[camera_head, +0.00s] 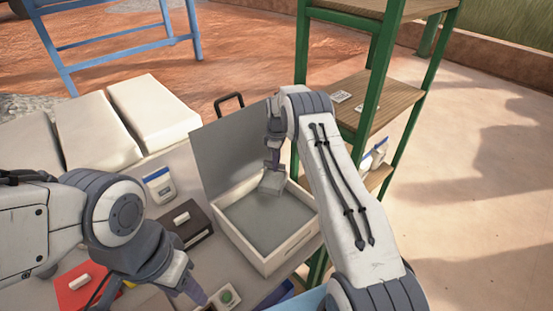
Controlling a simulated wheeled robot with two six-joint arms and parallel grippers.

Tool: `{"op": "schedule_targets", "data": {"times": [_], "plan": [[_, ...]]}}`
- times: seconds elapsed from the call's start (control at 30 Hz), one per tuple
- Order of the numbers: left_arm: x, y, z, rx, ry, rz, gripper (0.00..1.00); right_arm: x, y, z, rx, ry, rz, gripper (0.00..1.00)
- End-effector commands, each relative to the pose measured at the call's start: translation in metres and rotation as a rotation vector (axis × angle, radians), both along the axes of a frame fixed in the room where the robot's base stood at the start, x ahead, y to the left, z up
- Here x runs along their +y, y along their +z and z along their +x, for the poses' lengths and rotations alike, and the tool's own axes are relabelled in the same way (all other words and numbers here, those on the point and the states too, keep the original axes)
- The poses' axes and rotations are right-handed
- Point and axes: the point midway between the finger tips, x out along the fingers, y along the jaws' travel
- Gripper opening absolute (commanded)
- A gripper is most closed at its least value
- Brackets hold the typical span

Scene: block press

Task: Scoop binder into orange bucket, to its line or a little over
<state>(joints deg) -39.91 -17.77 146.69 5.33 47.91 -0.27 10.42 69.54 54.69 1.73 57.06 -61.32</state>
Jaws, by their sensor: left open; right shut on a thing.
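A white bin (293,251) holds a bed of smooth grey powder (266,222), which looks like the binder. My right gripper (272,163) is over the bin's back left part, shut on the handle of a grey scoop (271,183). The scoop is at the bin's back corner, low over the powder; I cannot tell whether it touches the powder or how much it holds. My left gripper (196,292) is low at the front, left of the bin, its tips partly cut by view and angle. I cannot make out an orange bucket or its line.
A grey raised lid (228,148) stands behind the bin. Left of it are a dark box (191,226), a white-and-blue container (159,186) and a red item (72,292). A green-framed shelf (300,90) stands close behind right.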

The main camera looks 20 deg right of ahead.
Motion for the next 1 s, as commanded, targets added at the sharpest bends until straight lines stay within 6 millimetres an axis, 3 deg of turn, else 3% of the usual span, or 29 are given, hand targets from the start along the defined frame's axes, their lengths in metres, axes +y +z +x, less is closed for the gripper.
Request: {"op": "schedule_targets", "data": {"times": [0.3, 0.53, 1.0], "plan": [[0.000, 0.023, 0.000, 0.000, 0.002, 0.000, 0.50, 0.008, 0.009, -0.010, -0.072, 0.001, -0.059, 0.00], [0.000, 0.022, 0.000, 0.000, 0.002, 0.000, 0.50, 0.017, 0.009, -0.020, -0.144, 0.004, -0.121, 0.00], [0.000, -0.009, 0.000, 0.000, -0.001, 0.000, 0.50, 0.023, 0.007, -0.026, -0.203, 0.000, -0.171, 0.00]]}}
